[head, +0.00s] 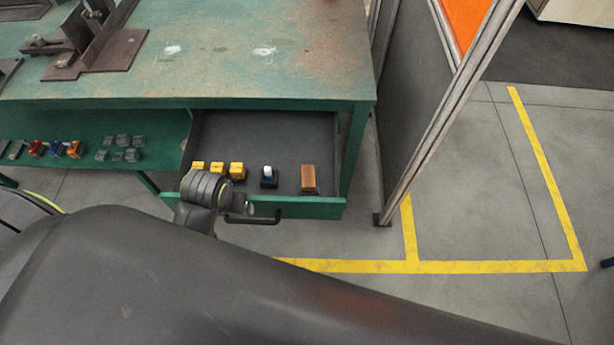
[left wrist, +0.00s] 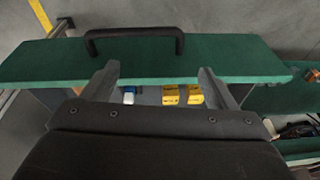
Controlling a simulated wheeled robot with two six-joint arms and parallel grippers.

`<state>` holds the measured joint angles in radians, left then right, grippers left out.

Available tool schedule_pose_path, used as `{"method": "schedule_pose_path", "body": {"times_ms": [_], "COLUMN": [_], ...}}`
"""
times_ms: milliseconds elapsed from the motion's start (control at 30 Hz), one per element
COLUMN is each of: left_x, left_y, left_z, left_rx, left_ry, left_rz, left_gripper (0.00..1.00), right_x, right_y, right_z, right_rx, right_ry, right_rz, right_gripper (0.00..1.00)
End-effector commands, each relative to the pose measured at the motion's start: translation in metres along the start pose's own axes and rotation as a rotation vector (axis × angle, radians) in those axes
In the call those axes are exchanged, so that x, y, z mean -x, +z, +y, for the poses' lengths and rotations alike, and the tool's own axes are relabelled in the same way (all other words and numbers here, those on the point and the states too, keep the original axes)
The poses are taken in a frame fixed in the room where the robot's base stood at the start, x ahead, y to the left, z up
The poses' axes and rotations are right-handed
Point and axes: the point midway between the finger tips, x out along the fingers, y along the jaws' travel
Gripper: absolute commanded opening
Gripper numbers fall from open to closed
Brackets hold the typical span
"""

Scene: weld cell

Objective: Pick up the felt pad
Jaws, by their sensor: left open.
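I cannot tell for certain which thing is the felt pad. A brown block with a dark edge (head: 308,178) lies at the right of the open drawer (head: 322,208) in the head view. A dark piece with a white and blue top (head: 268,176) sits left of it; a blue and white bit (left wrist: 128,95) also shows in the left wrist view. My left gripper (left wrist: 158,70) is open and empty, its fingers spread in front of the drawer's green front. In the head view it is small and mostly hidden behind my wrist. My right gripper is not in view.
Three yellow boxes (head: 237,171) stand in the drawer's left part. The drawer has a black handle (left wrist: 133,33). The green bench top (head: 250,60) overhangs the drawer. A shelf (head: 95,130) holds several small parts. A metal-framed screen (head: 455,105) stands to the right.

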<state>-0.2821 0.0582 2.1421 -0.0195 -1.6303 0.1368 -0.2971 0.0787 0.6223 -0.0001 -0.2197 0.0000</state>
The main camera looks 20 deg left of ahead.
Motion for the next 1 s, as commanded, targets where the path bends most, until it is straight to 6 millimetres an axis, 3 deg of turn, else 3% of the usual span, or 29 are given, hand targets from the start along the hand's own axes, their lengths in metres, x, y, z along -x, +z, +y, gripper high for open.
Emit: {"method": "schedule_pose_path", "body": {"times_ms": [367,600,833,1000], "left_x": [-0.007,0.006,0.015,-0.009], "left_y": [-0.101,-0.161,-0.181,-0.174], "left_z": [0.080,0.140,0.162,0.164], "left_rx": [0.124,0.167,0.180,0.181], "left_ry": [0.052,0.044,0.029,0.026], "left_rz": [-0.125,-0.217,-0.252,-0.259], "left_gripper": [0.80,0.80,0.80,0.80], "right_x": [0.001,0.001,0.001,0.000], "right_y": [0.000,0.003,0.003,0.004], "right_z": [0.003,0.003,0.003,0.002], "right_rx": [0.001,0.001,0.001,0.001], "right_ry": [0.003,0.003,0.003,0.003], "right_rz": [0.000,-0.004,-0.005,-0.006], "right_gripper": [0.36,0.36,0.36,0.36]}}
